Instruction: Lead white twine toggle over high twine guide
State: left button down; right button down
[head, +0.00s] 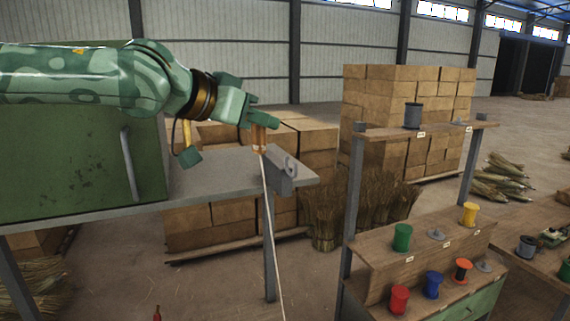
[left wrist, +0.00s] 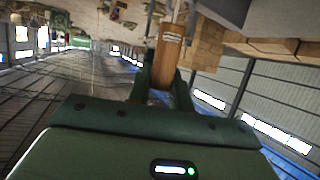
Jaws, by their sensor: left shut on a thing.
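My left gripper (head: 262,119) is shut on the wooden toggle (head: 259,136), which hangs upright below the fingers. In the left wrist view the fingers (left wrist: 161,88) close around the brown toggle (left wrist: 169,55). White twine (head: 268,205) runs from the toggle down to the bottom of the head view. The twine guide, a grey metal piece with a loop (head: 290,167), sits at the right end of the high grey shelf (head: 225,178). The toggle is just left of the loop and a little above it. Whether the twine touches the guide I cannot tell. My right gripper is out of view.
A green cabinet (head: 70,160) stands on the shelf at left. Stacked boxes (head: 390,95) stand behind.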

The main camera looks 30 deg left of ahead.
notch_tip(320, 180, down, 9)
jog(key=b, duration=0.9)
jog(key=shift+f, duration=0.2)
dwell(0.4)
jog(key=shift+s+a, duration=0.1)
dwell(0.3)
